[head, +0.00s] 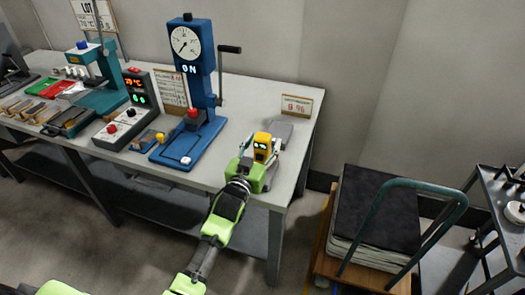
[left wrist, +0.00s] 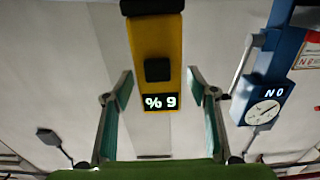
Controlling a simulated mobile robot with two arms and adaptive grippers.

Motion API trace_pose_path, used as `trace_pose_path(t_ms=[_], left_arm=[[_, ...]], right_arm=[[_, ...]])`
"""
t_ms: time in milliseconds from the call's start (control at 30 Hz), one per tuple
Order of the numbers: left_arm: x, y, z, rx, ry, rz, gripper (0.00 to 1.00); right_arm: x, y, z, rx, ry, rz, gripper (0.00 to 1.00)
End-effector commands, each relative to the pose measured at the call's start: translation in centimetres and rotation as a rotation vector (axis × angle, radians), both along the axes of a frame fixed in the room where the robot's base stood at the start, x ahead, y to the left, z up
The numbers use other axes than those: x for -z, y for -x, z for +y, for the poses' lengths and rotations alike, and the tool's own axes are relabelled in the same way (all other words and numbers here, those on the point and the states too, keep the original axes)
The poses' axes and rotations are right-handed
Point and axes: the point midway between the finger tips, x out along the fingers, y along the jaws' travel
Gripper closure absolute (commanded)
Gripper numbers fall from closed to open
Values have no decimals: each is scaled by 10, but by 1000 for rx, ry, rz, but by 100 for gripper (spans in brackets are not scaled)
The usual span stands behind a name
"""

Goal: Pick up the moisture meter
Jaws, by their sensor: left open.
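The moisture meter (head: 263,148) is a yellow handheld body with a dark top and a small lit display, at the right end of the bench. In the left wrist view the meter (left wrist: 157,45) shows a black button and a lit percent reading that appears upside down. My left gripper (head: 260,160), green, is at the meter. Its fingers (left wrist: 159,88) are open, one on either side of the meter, with a visible gap at each side. The meter's lower part is hidden by the gripper in the head view. My right gripper is not in view.
The grey bench (head: 262,98) also holds a blue press with a dial (head: 190,60), a controller box (head: 125,120), and a small sign (head: 297,106). A cart with dark sheets (head: 375,215) stands right of the bench.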

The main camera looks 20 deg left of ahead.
Motion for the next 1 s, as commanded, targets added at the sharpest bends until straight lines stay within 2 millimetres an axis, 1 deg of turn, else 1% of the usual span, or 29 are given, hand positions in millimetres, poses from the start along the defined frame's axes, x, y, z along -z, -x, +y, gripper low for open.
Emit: trace_pose_path(t_ms=[33,67,100,167,200,233,533,667,767,867,967,1000], left_arm=[[0,0,0,0,0,0,47],[0,0,0,0,0,0,50],[0,0,0,0,0,0,60],[0,0,0,0,0,0,76],[0,0,0,0,0,0,86],[0,0,0,0,0,1,94],[-1,0,0,0,0,-2,95],[-7,0,0,0,0,-2,95],[-18,0,0,0,0,-5,95],[-36,0,0,0,-1,-7,95],[-51,16,-2,1,0,-6,95],[-60,24,-3,1,0,-6,95]], right_arm=[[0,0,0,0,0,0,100],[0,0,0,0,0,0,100],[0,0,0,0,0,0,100],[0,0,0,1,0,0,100],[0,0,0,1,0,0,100],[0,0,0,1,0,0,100],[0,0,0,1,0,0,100],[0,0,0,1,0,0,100],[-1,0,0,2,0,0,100],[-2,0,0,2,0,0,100],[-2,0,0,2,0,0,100],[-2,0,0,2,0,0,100]])
